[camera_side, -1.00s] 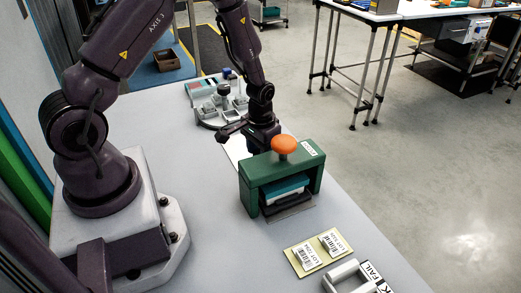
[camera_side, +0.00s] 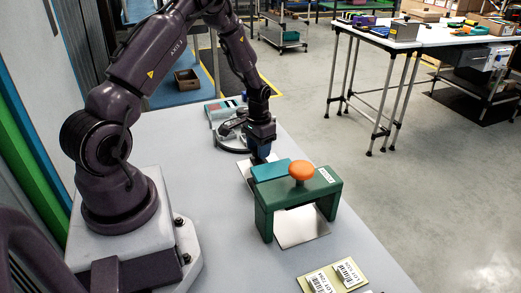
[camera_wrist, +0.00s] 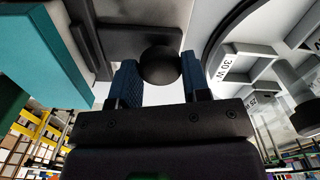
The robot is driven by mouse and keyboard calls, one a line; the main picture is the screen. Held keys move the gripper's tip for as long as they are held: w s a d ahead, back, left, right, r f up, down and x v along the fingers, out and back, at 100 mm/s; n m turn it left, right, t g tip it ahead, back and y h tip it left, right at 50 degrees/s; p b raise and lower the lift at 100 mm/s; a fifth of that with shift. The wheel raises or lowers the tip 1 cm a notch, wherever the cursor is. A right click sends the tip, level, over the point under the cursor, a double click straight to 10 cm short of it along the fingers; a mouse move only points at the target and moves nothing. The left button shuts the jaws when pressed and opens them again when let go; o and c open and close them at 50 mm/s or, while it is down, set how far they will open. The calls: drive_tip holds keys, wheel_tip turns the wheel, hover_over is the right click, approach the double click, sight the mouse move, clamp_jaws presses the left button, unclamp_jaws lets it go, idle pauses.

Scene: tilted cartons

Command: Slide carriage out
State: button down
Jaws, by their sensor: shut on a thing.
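A green bridge-shaped frame (camera_side: 265,208) with an orange knob on top (camera_side: 302,170) stands over a metal plate (camera_side: 300,232). The teal-topped carriage (camera_side: 270,170) is out at the frame's far side, toward my gripper; the space under the frame looks empty at the front. My gripper (camera_side: 258,158) is behind the carriage, pointing down. In the wrist view, its blue fingers (camera_wrist: 159,75) are shut on a round black knob (camera_wrist: 160,62) beside the carriage's dark base (camera_wrist: 135,30) and teal block (camera_wrist: 45,45). The carriage's lower part is hidden in the side view.
A grey fixture (camera_side: 225,112) with round parts stands behind my gripper, and part of it shows close by on the right in the wrist view (camera_wrist: 260,55). A yellowish board with LOT labels (camera_side: 333,277) lies at the front. The table right of the frame is narrow.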

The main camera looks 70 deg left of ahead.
drive_tip(key=c, duration=0.7)
unclamp_jaws()
drive_tip(key=shift+a, duration=0.4)
drive_tip(key=shift+o, duration=0.6)
drive_tip(key=shift+d, duration=0.1)
drive_tip(key=shift+r, duration=0.1)
wheel_tip(320, 180, up, 13)
